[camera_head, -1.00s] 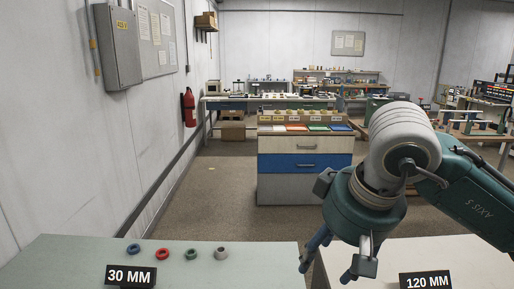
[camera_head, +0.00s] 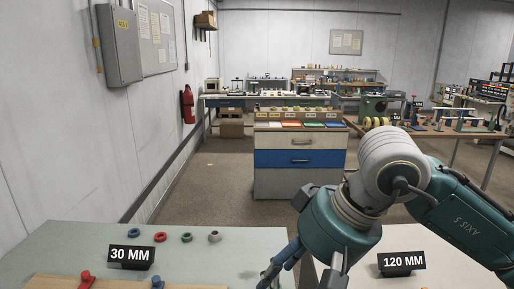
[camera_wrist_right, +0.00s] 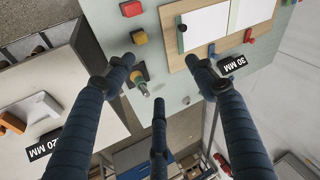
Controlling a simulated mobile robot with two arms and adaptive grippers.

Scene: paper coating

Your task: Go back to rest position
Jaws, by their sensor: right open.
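My right arm comes in from the right in the head view, with its hand pointing down. The right gripper (camera_head: 302,278) hangs near the gap between the two front tables, and its fingertips are partly cut off by the lower picture edge. In the right wrist view the gripper (camera_wrist_right: 160,76) has its three dark fingers spread wide, with nothing held between them. A small light-topped piece on a dark base (camera_wrist_right: 141,82) shows between the fingers, on or above the table edge; contact cannot be told. My left gripper is in neither view.
The 30 MM table (camera_head: 70,240) carries a 30 MM sign (camera_head: 131,257), several coloured rings and a wooden board (camera_wrist_right: 192,91) with white sheets. The 120 MM table (camera_head: 440,240) bears its sign (camera_head: 401,263). A drawer cabinet (camera_head: 300,180) stands behind on open floor.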

